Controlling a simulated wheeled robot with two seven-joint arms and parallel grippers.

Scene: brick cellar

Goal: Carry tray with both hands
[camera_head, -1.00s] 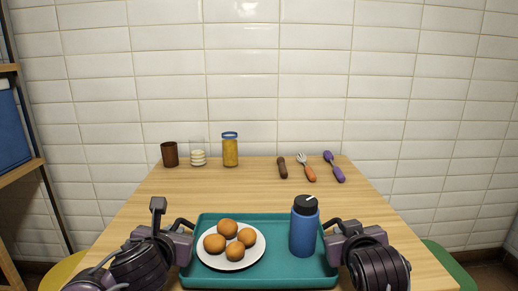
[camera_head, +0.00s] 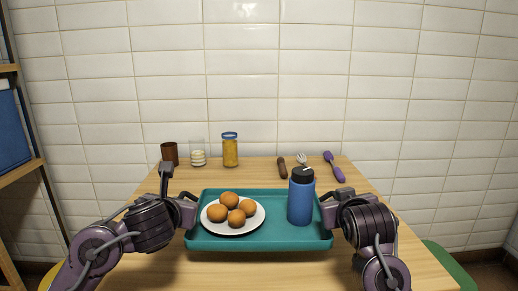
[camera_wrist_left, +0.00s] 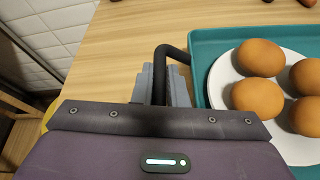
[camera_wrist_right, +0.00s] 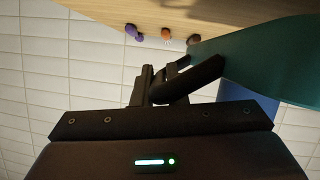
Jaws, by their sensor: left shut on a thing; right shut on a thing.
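A teal tray (camera_head: 270,243) is held between my two grippers over the wooden table, with a shadow under its front edge. On it stand a white plate (camera_head: 232,231) with several round brown buns (camera_head: 229,199) and an upright blue bottle (camera_head: 300,203) with a black cap. My left gripper (camera_head: 190,205) is shut on the tray's left handle, a dark bar that shows in the left wrist view (camera_wrist_left: 163,65). My right gripper (camera_head: 330,205) is shut on the right handle, which shows in the right wrist view (camera_wrist_right: 195,82).
Along the table's back stand a brown cup (camera_head: 169,153), a glass (camera_head: 198,155) with pale contents and a yellow jar (camera_head: 230,152). Bare tabletop (camera_head: 255,177) lies between.

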